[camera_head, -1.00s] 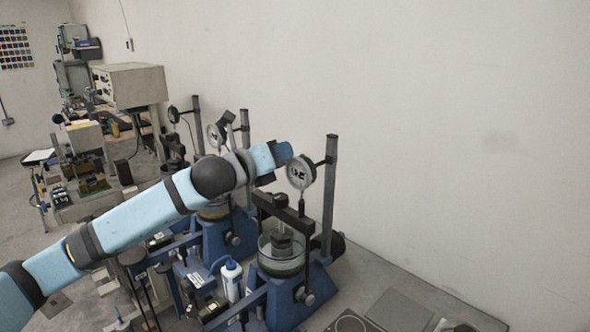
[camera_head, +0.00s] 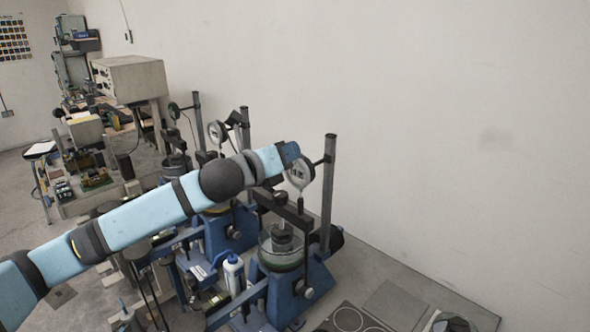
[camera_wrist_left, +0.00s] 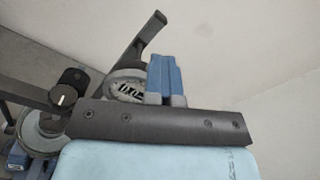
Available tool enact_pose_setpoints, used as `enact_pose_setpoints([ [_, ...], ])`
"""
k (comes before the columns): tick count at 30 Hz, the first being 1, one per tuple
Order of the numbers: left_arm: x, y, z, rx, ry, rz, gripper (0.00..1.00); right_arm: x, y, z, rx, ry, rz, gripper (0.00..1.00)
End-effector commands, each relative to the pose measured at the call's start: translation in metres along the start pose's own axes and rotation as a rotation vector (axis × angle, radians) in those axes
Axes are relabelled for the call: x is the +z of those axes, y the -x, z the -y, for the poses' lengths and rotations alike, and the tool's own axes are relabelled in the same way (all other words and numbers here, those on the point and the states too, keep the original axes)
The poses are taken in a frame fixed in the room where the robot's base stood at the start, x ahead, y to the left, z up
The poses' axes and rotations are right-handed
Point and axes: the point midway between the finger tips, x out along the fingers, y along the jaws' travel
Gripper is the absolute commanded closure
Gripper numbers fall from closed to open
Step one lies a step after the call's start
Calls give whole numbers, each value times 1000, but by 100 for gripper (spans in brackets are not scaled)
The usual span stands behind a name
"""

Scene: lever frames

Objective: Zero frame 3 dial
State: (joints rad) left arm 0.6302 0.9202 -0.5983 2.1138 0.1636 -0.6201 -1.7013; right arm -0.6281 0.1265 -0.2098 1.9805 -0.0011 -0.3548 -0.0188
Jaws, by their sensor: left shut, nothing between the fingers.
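The nearest dial (camera_head: 299,173), a round gauge with a pale face, sits on an arm from an upright post (camera_head: 329,185) of the nearest blue frame (camera_head: 287,295). My left gripper (camera_head: 291,152) is at its upper left edge and covers part of it; I cannot tell whether they touch. In the left wrist view the blue fingers (camera_wrist_left: 163,65) are together and empty, beside the dial (camera_wrist_left: 127,87) and hiding its right part. Dark digits show on its face, too small to read surely. My right gripper is not in view.
Two more frames stand behind, with a middle dial (camera_head: 217,132) and a far dial (camera_head: 174,110). A white bottle (camera_head: 232,276) stands left of the nearest frame. A bench instrument (camera_head: 130,78) is at the back left. A bare wall (camera_head: 440,130) closes the right side.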

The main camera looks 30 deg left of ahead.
Motion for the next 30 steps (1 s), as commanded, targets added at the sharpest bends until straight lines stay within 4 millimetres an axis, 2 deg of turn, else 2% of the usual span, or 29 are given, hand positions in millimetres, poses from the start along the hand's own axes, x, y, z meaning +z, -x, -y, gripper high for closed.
enact_pose_setpoints([
  [1,-10,0,-4,11,6,-19,100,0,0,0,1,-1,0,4],
  [6,-12,0,-3,13,6,-20,100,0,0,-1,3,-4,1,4],
  [17,-12,0,-4,16,5,-20,100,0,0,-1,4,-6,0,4],
  [26,-4,0,0,15,3,-18,100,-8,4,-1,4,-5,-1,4],
  [30,-4,8,0,14,1,-17,100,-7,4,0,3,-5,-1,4],
])
